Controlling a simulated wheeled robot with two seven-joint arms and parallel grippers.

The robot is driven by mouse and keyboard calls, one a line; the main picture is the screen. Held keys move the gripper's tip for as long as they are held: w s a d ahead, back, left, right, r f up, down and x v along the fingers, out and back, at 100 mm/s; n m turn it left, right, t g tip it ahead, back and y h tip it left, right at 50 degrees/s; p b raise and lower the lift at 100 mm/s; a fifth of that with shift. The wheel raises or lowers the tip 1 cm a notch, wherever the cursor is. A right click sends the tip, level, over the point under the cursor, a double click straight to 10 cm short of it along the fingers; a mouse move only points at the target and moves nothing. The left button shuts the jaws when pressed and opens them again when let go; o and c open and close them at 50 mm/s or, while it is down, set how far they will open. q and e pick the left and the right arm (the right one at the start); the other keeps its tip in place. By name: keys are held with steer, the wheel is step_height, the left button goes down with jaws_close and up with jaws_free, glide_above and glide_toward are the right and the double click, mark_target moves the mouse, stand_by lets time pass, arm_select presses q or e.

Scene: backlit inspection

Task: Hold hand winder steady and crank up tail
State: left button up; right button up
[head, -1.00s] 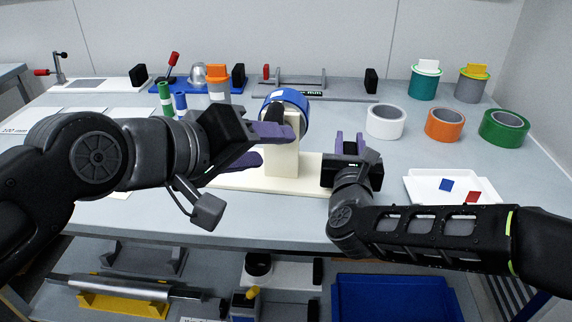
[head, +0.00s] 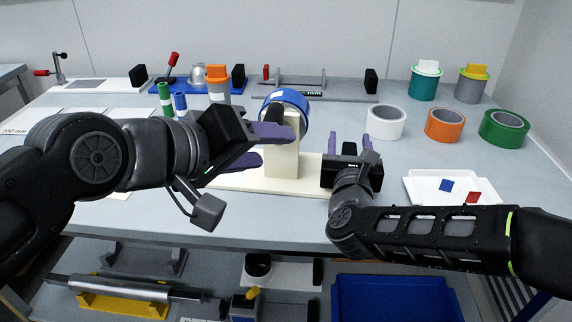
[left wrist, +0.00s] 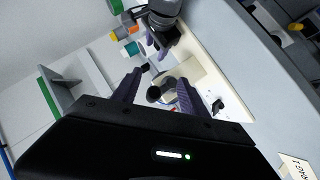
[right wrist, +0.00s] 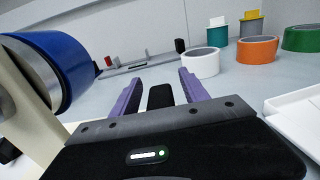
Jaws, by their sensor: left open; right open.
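The hand winder has a cream base (head: 238,182), a cream upright post (head: 282,160) and a blue drum (head: 290,97) on top. A dark crank part (head: 276,116) shows beside the drum; a black round knob (left wrist: 153,94) shows in the left wrist view. My left gripper (head: 262,146) is open at the left of the post, its purple fingers on either side of the knob in the left wrist view. I cannot tell whether they touch it. My right gripper (head: 350,143) is open and empty, right of the post. I cannot make out the tail.
White (head: 386,121), orange (head: 445,124) and green (head: 504,127) tape rolls stand at the right. A white tray (head: 424,199) with red and blue pieces lies at the front right. An orange-topped container (head: 218,83) stands behind the left arm. A blue bin (head: 395,298) is below the table.

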steer(key=shift+s, duration=0.1)
steer(key=s, duration=1.1)
steer(key=shift+s+a, duration=0.25)
steer(key=shift+a, duration=0.1)
steer(key=shift+s, duration=0.15)
steer(key=shift+s+f, duration=0.1)
